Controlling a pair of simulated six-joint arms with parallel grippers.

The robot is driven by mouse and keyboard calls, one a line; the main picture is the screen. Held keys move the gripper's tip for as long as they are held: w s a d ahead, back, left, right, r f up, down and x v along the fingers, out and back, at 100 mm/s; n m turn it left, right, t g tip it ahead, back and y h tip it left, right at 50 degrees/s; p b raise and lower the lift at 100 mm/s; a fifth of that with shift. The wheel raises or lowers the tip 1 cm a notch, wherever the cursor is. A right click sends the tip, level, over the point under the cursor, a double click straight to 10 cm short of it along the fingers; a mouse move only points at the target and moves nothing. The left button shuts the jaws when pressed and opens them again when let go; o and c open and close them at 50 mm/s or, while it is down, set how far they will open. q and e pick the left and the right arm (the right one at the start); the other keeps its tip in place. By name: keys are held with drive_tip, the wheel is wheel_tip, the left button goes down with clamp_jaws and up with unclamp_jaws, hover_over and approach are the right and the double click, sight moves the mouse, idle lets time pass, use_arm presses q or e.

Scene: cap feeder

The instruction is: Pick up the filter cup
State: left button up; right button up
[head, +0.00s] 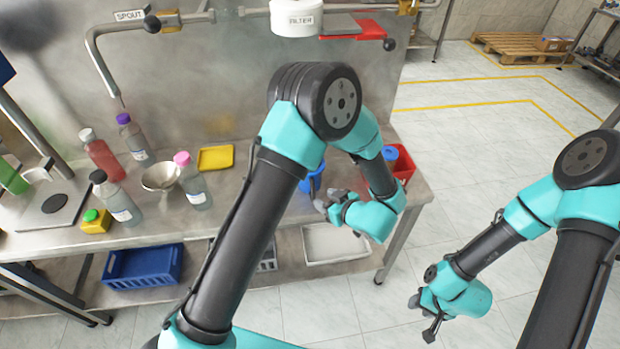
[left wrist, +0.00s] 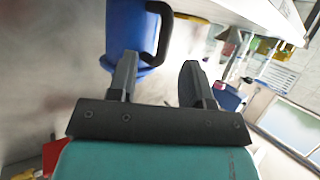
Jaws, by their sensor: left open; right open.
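A blue cup with a loop handle (left wrist: 130,28) lies just ahead of my left gripper in the left wrist view. In the head view it shows as a blue piece (head: 312,180) on the steel bench, partly covered by my left arm. My left gripper (head: 325,204) is open beside it. In the left wrist view the open fingers (left wrist: 158,64) point at the handle side, the left finger overlapping the cup's lower edge; contact is unclear. A white fixture labelled FILTER (head: 297,18) is on the back panel. My right gripper (head: 421,318) is open, low over the floor.
A red bin (head: 406,165) with a blue item stands at the bench's right end. Several bottles, a metal funnel (head: 160,176) and a yellow tray (head: 216,158) are further left. A blue crate (head: 143,267) and a white tray (head: 336,243) sit on the lower shelf.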

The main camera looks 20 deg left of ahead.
sight(313, 194)
use_arm(q)
drive_tip(key=shift+w+a+f, duration=0.15)
drive_tip(key=shift+a, duration=0.1)
drive_tip(key=shift+x, duration=2.6)
drive_tip(key=shift+f, duration=0.15)
clamp_jaws()
